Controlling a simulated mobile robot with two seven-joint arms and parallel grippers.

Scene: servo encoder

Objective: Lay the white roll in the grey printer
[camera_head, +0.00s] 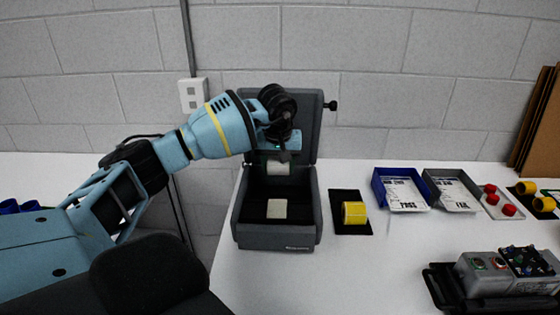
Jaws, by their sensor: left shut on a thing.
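The grey printer (276,238) stands on the white table with its lid (312,125) raised at the back. Its dark inner bay is open, with a pale square patch (277,209) towards the front. My left gripper (279,160) is over the rear of the bay, shut on the white roll (278,168). The roll is partly covered by the gripper and arm. I cannot tell whether the roll touches the bay's floor. My right gripper is not in view.
A yellow roll (354,213) sits on a black mat (350,196) right of the printer. A blue PASS tray (400,190) and grey FAIL tray (452,191) stand further right. A grey device with knobs (483,275) is at front right. The table's front middle is clear.

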